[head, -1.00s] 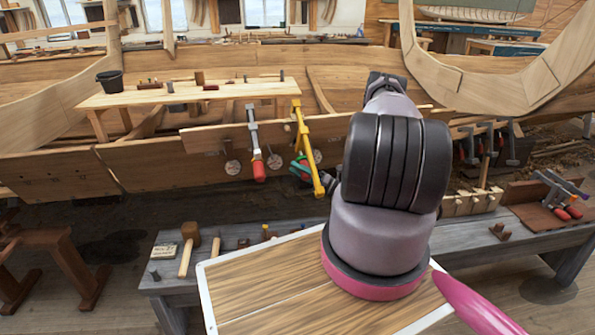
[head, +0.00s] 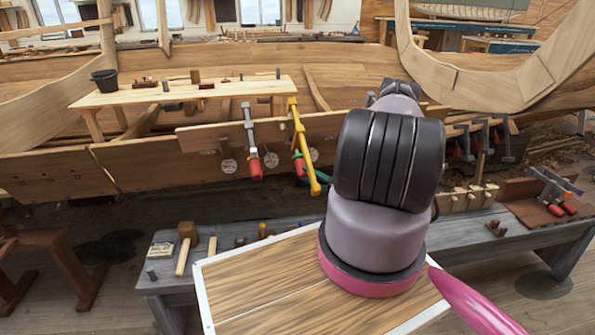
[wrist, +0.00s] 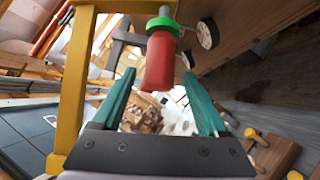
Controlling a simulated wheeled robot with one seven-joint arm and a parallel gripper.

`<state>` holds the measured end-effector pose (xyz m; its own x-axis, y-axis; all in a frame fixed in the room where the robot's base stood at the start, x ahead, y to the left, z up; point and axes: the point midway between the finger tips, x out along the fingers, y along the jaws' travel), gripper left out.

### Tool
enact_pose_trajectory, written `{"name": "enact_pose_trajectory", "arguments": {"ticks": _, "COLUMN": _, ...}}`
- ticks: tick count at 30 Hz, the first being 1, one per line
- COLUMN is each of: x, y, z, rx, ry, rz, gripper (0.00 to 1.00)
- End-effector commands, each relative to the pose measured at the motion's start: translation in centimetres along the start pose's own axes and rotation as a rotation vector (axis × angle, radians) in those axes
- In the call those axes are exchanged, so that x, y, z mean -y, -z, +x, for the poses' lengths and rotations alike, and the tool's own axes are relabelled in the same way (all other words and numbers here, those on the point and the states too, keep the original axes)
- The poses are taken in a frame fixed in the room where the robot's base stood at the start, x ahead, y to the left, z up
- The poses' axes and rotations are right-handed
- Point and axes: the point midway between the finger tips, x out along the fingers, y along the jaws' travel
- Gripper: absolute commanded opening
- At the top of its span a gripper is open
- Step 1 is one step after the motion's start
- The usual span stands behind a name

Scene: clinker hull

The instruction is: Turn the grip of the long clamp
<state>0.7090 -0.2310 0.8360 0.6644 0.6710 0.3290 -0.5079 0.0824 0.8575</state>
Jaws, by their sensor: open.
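The long clamp has a yellow frame (head: 302,140) and hangs on the plank edge, its bar tilted down to the right. Its red grip (head: 299,168) with a green collar shows beside the bar. In the wrist view the red grip (wrist: 159,62) stands between the tips of my gripper's two teal fingers, with gaps at the sides; the yellow frame (wrist: 73,85) is at the left. My gripper (wrist: 160,84) is open and not clasping it. In the head view only a bit of my gripper (head: 318,175) shows, partly hidden behind the yellow bar and my arm.
A grey clamp (head: 250,130) with a red grip (head: 255,172) hangs just left of the yellow one. Round pads (head: 271,160) sit against the plank (head: 210,140). A bench (head: 150,285) with mallets stands below. Several more clamps (head: 507,140) are at the right.

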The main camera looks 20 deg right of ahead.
Motion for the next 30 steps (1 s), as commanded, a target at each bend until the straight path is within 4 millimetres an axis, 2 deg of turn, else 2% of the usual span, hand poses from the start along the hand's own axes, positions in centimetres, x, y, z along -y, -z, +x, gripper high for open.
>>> {"name": "enact_pose_trajectory", "arguments": {"ticks": 3, "x": 0.1, "y": -0.1, "z": -2.4, "rx": 0.003, "ry": 0.002, "rz": -0.002, "gripper": 0.77}}
{"name": "enact_pose_trajectory", "arguments": {"ticks": 9, "x": 0.0, "y": 0.0, "z": -4.6, "rx": 0.001, "ry": 0.000, "rz": 0.000, "gripper": 0.77}}
{"name": "enact_pose_trajectory", "arguments": {"ticks": 30, "x": 0.0, "y": 0.0, "z": -5.0, "rx": 0.000, "ry": 0.000, "rz": 0.000, "gripper": 0.77}}
